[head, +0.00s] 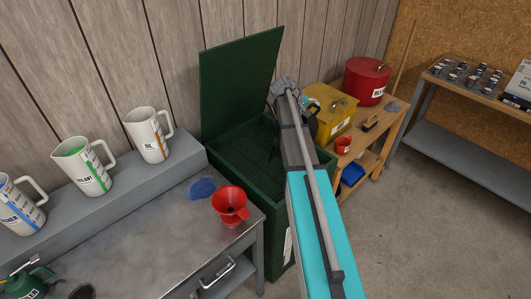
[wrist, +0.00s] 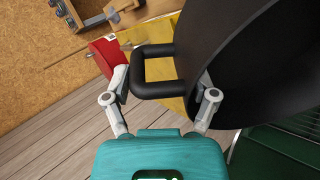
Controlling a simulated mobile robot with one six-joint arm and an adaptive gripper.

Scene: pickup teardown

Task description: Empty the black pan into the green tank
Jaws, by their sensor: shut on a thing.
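The green tank (head: 275,205) stands against the wall with its lid (head: 238,85) raised and a dark slotted top showing inside. My gripper (wrist: 163,88) is shut on the handle (wrist: 150,88) of the black pan (wrist: 255,65). The pan fills the upper right of the wrist view, and its inside and contents are hidden. Part of the tank (wrist: 285,148) shows below the pan there. In the head view my arm covers most of the pan and the gripper, above the tank's right part. I cannot tell how far the pan is tilted.
A metal bench (head: 130,235) at left holds a red funnel (head: 230,204), a blue rag (head: 202,189) and white jugs (head: 148,135). Right of the tank, a wooden bench (head: 385,130) holds a yellow can (head: 325,108) and a red can (head: 367,80). Floor is clear at right.

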